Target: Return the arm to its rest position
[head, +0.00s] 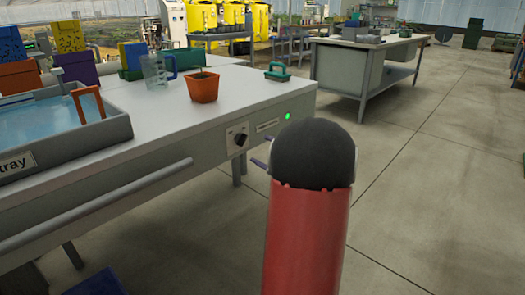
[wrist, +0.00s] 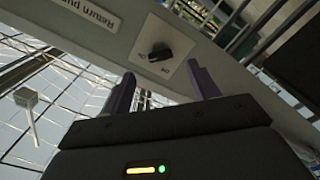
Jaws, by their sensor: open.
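My arm (head: 307,230) shows in the head view as a red link with a black rounded cap, raised in front of the bench. My gripper (wrist: 163,86) is open and empty in the wrist view, with its two purple-grey fingers apart. In the head view most of it is hidden behind the arm; only thin finger parts stick out to the left. The black knob (wrist: 160,53) on its pale plate shows beyond and between the fingers, apart from them as far as I can tell. The same knob (head: 239,140) sits on the bench front in the head view.
The white bench (head: 225,94) carries a water tray (head: 120,130), a clear jug (head: 155,70), an orange pot (head: 203,87) and a green-handled tool (head: 277,72). A green light (head: 288,116) glows right of the knob. A handrail (head: 110,197) runs along the front. Floor at right is clear.

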